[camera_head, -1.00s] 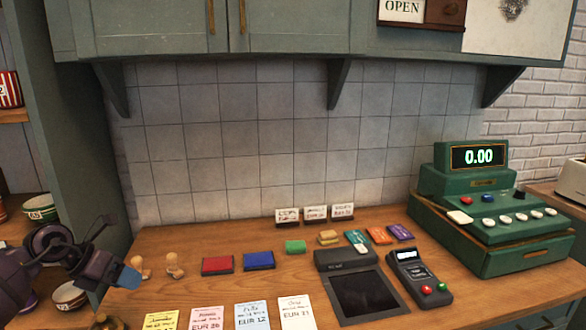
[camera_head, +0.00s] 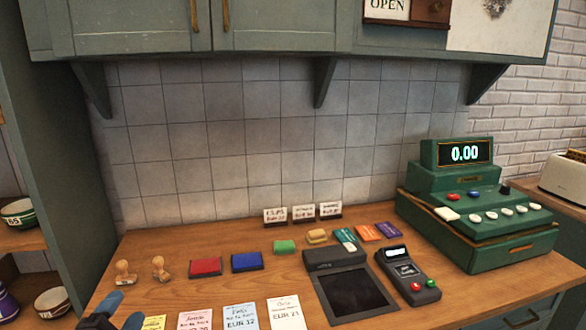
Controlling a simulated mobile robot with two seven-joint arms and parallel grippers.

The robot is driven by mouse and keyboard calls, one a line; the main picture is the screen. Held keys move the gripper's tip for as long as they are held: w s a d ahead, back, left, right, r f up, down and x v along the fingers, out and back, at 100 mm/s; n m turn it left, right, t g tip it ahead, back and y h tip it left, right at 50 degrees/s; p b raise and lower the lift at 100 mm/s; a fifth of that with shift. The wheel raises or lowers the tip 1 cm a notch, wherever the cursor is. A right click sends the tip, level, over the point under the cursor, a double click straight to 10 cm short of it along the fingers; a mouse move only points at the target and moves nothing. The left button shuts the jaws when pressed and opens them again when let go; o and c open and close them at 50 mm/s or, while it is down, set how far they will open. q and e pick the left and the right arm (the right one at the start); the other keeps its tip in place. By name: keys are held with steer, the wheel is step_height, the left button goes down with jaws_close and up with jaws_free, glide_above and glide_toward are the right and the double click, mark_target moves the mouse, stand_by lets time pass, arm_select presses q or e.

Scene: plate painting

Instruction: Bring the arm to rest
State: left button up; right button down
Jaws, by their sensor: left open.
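My left gripper (camera_head: 119,312) is at the lower left corner of the view, low by the counter's front left edge. The rest of my left arm is outside the view. My right gripper is not in view.
The wooden counter (camera_head: 185,240) holds two wooden stamps (camera_head: 160,268), a red pad (camera_head: 205,267), a blue pad (camera_head: 247,262), price cards (camera_head: 240,318), a black scale-like device (camera_head: 355,292), a card terminal (camera_head: 407,274) and a green cash register (camera_head: 480,225). Shelves with bowls (camera_head: 20,213) stand left.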

arm_select(q)
steer(key=s+f+n+g+y, duration=0.1)
steer(key=s+f+n, duration=0.1)
steer(key=s+a+f+n+g+y, duration=0.1)
steer(key=s+f+n+g+y, duration=0.1)
steer(key=n, duration=0.1)
steer(key=s+a+f+n+g+y, duration=0.1)
steer(key=s+f+n+y, duration=0.1)
steer(key=n, duration=0.1)
steer(key=shift+s+a+f+g, duration=0.15)
steer(key=shift+a+g, duration=0.05)
steer(key=shift+g, duration=0.2)
steer(key=s+d+f+n+g+h, duration=0.1)
steer(key=s+d+f+n+g, duration=0.1)
steer(key=s+f+g, duration=0.3)
steer(key=s+d+f+n+g+h, duration=0.1)
steer(key=s+d+n+g, duration=0.1)
steer(key=s, duration=0.6)
steer(key=s+d+f+n+g+h, duration=0.1)
steer(key=s+d+f+n+g, duration=0.1)
steer(key=s+f+n+g, duration=0.3)
steer(key=w+f+m+t, duration=0.3)
steer(key=w+f+t, duration=0.3)
steer(key=f+t, duration=0.2)
steer(key=shift+f+t, duration=0.15)
steer(key=shift+t, duration=0.25)
